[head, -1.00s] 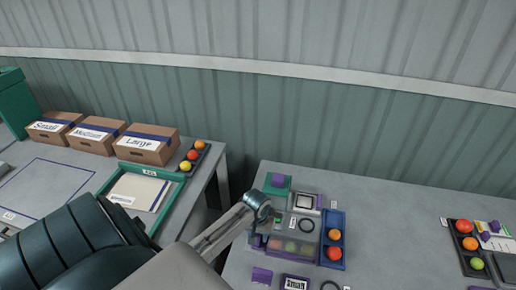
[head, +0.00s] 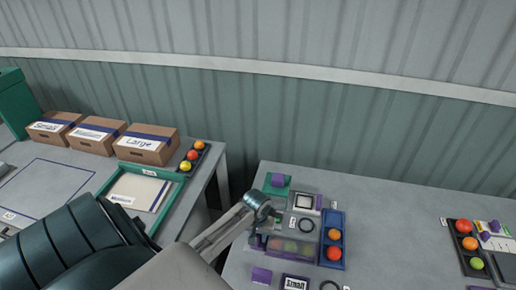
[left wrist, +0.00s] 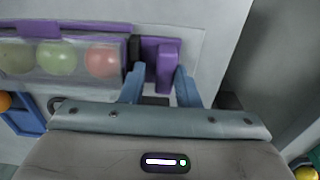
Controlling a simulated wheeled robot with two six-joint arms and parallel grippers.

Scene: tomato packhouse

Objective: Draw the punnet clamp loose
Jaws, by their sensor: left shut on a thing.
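The clear punnet (left wrist: 62,60) with purple edging lies at the left in the left wrist view, with green and red tomatoes inside. The head view shows the same punnet (head: 290,247) on the right bench. The purple punnet clamp (left wrist: 166,62) is at the punnet's end. My left gripper (left wrist: 160,82) is shut on the clamp, one blue finger on each side of it. I cannot tell whether the clamp still touches the punnet. My right gripper is not in view.
A blue tray (head: 344,228) with two tomatoes stands right of the punnet. A green pad (head: 269,188) with a purple piece is behind it. Another purple piece (head: 262,275) lies in front. A gap separates the two benches. The right bench is clear between the blue tray and a dark tray (head: 453,240).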

